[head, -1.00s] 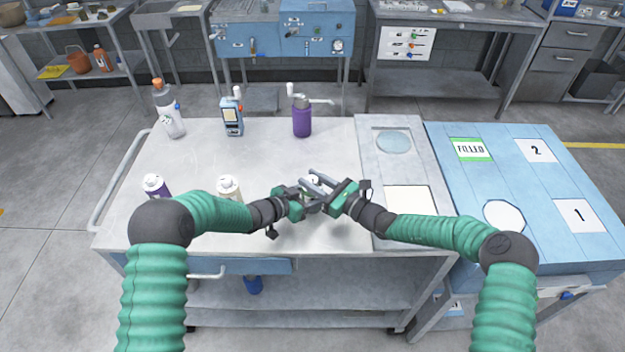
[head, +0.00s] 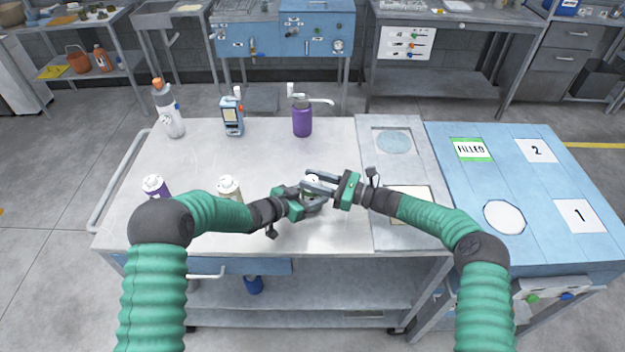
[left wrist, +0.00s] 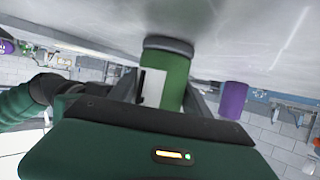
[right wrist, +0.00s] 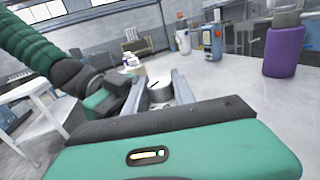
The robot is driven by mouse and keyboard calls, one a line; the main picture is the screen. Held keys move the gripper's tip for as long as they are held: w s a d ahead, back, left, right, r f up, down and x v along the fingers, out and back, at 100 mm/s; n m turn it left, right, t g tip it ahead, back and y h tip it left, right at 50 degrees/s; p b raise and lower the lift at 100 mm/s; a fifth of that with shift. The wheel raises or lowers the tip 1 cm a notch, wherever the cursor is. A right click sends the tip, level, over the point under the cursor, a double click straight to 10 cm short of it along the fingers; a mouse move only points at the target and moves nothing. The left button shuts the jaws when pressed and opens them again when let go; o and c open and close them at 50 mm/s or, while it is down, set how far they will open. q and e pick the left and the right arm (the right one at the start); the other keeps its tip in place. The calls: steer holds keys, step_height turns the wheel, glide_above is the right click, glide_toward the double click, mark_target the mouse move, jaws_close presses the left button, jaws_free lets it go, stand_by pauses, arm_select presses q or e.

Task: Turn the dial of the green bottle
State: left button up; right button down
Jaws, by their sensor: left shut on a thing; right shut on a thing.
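The green bottle (left wrist: 175,80) stands on the table and fills the middle of the left wrist view, with a white label on its side. In the head view the grippers mostly hide it. My left gripper (head: 308,196) is shut around its body from the left. My right gripper (head: 319,182) comes in from the right, higher up, and is shut on the bottle's pale top dial (right wrist: 161,92). In the right wrist view this dial, with a dark slot, sits between the two fingers. Part of its rim is hidden.
Two white-capped bottles (head: 155,186) (head: 229,188) stand by my left arm. A blue bench (head: 480,185) is at right.

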arm_select(q)
steer(key=shift+s+f, duration=0.15)
steer(key=shift+f, duration=0.05)
arm_select(e)
steer(key=shift+w+d+n+g+y, duration=0.1)
steer(key=shift+w+n+g+y, duration=0.1)
steer(key=shift+n+g, duration=0.35)
steer(key=shift+w+n+g+y, duration=0.1)
steer(key=shift+n+g+y, duration=0.15)
steer(key=shift+g, duration=0.5)
steer(key=shift+s+g, duration=0.15)
steer(key=shift+g, duration=0.25)
steer(key=c, duration=1.5)
jaws_free()
steer(key=o, duration=0.5)
steer(key=shift+s+n, duration=0.1)
steer(key=shift+n, duration=0.2)
steer(key=shift+c, duration=0.2)
arm_select(q)
steer(key=shift+r, duration=0.1)
arm_select(e)
steer(key=s+d, duration=0.2)
steer(key=d, duration=1)
